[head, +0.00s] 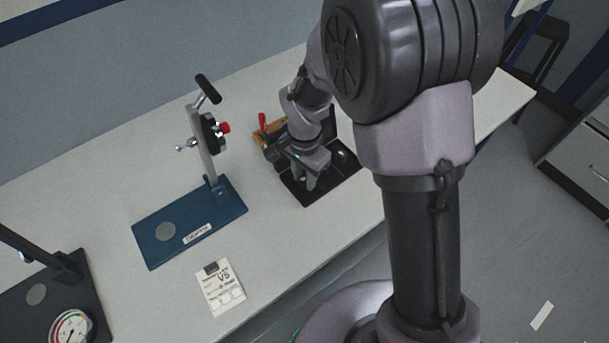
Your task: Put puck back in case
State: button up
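A flat black open case (335,181) lies on the white table near its front edge. My gripper (307,184) points down over the left part of the case, with its fingers low and close to the inside. A small round dark shape (343,156) shows in the right part of the case; I cannot tell if it is a recess or the puck. No puck can be made out for certain. My gripper and wrist hide part of the case. The gap between the fingers is too small to judge.
A blue-based stand (193,222) with a post, lever and grey round plate stands left of the case. A white card (220,287) lies in front of it. A black-based gauge stand (62,298) is at lower left. Something with a red handle (263,122) is behind the case.

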jog(key=shift+o, duration=1.4)
notch_tip(320, 180, up, 13)
jog(key=p, duration=0.5)
notch_tip(320, 180, up, 11)
jog(key=n+t+y, duration=0.1)
jog(key=n+t, duration=0.1)
send_over(305, 179)
jog(key=s+d, duration=0.5)
jog(key=s, duration=0.1)
jog(key=s+d+r+n+t, duration=0.1)
jog(key=s+r+t, duration=0.1)
jog(key=s, duration=0.3)
jog(key=s+d+r+n+t+y, duration=0.1)
jog(key=s+d+r, duration=0.1)
jog(key=s, duration=0.4)
jog(key=shift+s+r+t, duration=0.15)
jog(key=shift+r+t, duration=0.15)
jog(key=shift+t, duration=0.1)
jog(key=shift+d, duration=0.1)
